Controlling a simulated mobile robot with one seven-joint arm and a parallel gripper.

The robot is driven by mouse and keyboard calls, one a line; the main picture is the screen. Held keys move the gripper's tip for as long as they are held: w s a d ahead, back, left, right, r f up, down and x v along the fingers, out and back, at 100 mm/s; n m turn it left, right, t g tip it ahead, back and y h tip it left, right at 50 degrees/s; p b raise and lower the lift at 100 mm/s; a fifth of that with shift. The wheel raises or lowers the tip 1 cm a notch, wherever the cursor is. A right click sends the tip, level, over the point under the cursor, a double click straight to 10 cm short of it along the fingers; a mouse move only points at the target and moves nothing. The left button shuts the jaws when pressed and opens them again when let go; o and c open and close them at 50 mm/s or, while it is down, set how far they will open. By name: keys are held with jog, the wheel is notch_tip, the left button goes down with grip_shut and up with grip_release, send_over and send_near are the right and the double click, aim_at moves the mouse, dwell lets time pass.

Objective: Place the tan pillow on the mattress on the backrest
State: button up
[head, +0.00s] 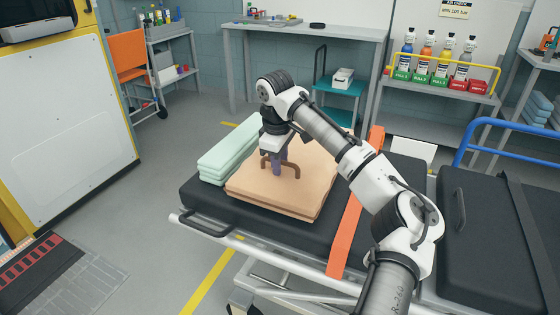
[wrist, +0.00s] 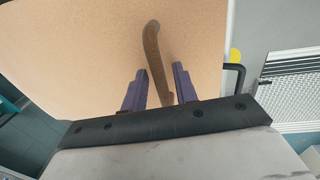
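The tan pillow (head: 245,182) lies flat on the left part of the black mattress (head: 205,198), with a brown handle (head: 296,171) on its top. The wrist view shows the tan surface (wrist: 80,60) and the handle (wrist: 153,50). My gripper (head: 278,166) is over the pillow, pointing down at the handle. In the wrist view, my gripper's purple fingers (wrist: 159,68) are apart, one on each side of the handle, with gaps visible. The backrest (head: 480,235), a black padded section with a dark strap, is at the right.
Mint-green folded pads (head: 222,155) lie against the pillow's left back side. An orange strap (head: 346,233) crosses the mattress to its right. A blue rail (head: 500,125) stands behind the backrest. A bottle rack (head: 440,78) and a grey table (head: 300,32) stand farther back. Open floor lies left.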

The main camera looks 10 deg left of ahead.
jog(key=shift+o, duration=0.2)
jog(key=shift+r, duration=0.1)
notch_tip(320, 180, up, 12)
jog(key=s+p, duration=0.1)
jog(key=shift+s+a, duration=0.15)
jog(key=shift+a, duration=0.05)
